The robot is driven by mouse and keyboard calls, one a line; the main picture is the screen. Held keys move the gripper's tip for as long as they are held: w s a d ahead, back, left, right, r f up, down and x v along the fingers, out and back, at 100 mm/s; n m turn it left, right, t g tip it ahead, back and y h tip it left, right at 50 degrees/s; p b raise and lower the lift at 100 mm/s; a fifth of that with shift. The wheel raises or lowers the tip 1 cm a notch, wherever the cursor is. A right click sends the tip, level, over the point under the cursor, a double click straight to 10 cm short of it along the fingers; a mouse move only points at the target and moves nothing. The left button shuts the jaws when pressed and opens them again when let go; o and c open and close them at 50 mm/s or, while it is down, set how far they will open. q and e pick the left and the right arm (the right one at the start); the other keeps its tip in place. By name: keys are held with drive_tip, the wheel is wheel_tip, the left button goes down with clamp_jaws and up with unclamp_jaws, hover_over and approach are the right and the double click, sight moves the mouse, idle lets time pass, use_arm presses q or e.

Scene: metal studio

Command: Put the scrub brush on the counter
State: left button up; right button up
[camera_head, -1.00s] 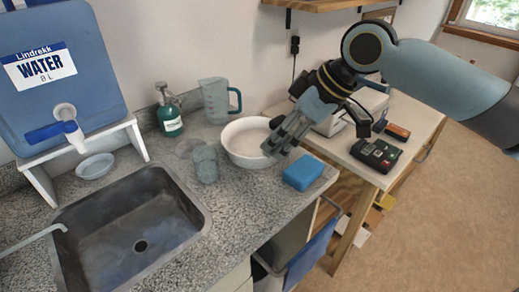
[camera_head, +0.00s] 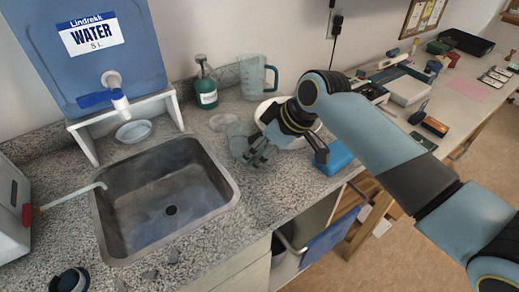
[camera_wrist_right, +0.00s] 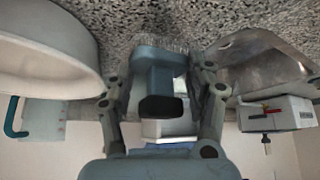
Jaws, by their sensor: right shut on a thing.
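My right gripper (camera_head: 262,154) is low over the grey speckled counter (camera_head: 226,228), between the sink and the white bowl. In the right wrist view its fingers (camera_wrist_right: 162,92) are closed on a blocky grey-blue thing with a dark end, which I take to be the scrub brush (camera_wrist_right: 160,72). In the head view the gripper mostly hides it, and I cannot tell whether it touches the counter. My left gripper is not in view.
The sink (camera_head: 140,215) is left of the gripper. A soap bottle (camera_head: 206,90) and measuring jug (camera_head: 252,76) stand behind.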

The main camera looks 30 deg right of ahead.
drive_tip(key=shift+f, duration=0.6)
drive_tip(key=o, duration=1.2)
drive_tip(key=shift+f, duration=0.15)
drive_tip(key=shift+c, duration=0.2)
drive_tip(key=shift+r, duration=0.3)
drive_tip(key=v, duration=1.1)
drive_tip(key=shift+s+d+r, duration=0.2)
drive_tip(key=shift+s+r, duration=0.05)
drive_tip(key=shift+r, duration=0.05)
